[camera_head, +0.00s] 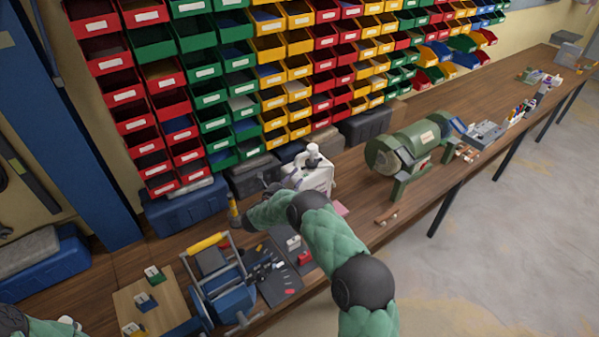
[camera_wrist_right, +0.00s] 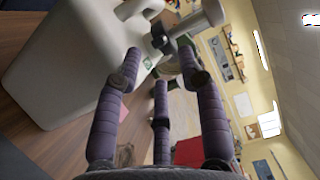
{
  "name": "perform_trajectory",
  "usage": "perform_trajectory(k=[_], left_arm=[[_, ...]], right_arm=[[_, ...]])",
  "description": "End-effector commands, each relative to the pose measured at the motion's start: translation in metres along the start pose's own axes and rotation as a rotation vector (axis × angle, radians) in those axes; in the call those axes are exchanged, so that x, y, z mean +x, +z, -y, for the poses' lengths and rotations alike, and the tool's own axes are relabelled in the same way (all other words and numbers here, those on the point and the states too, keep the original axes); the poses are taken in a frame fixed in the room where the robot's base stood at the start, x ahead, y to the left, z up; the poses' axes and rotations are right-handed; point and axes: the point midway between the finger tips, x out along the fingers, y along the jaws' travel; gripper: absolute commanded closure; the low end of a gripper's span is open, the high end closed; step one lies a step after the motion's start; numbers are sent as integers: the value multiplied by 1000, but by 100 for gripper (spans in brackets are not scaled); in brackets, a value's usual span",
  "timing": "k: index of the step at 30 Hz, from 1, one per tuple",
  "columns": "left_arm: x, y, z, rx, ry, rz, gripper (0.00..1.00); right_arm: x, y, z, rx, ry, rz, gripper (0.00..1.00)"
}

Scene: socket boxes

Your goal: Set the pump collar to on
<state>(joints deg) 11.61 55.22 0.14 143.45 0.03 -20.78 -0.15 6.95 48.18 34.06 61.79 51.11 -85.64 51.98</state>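A white pump container (camera_head: 318,178) stands on the bench in the head view, left of the green grinder. Its pale body (camera_wrist_right: 75,60) fills the upper left of the right wrist view. Its pump top and a dark collar (camera_wrist_right: 160,42) show there, just beyond the fingertips. My right gripper (camera_wrist_right: 160,60) has its three purple fingers spread apart, with the fingertips close to the collar; I cannot tell whether they touch it. In the head view my right gripper (camera_head: 272,186) is small and dark, at the container's left side.
A blue vise (camera_head: 228,292) with a yellow handle stands left of my right arm. A green bench grinder (camera_head: 410,148) stands to the right. Rows of coloured bins line the wall behind. Bare bench (camera_head: 440,185) lies in front of the grinder.

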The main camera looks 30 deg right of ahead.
Motion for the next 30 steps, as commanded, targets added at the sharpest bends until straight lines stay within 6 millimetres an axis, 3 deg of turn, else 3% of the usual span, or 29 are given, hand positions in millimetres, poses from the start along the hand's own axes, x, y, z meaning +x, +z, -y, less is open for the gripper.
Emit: perform_trajectory(k=[9,21,26,30], left_arm=[[-2,0,-1,0,0,0,60],[-3,0,-1,0,0,0,60],[-3,0,-1,0,0,0,60],[-3,0,-1,0,0,0,60]], right_arm=[[42,0,-1,-1,0,0,61],[50,0,-1,-2,1,1,61],[50,0,-1,-1,0,1,100],[50,0,0,0,0,1,100]])
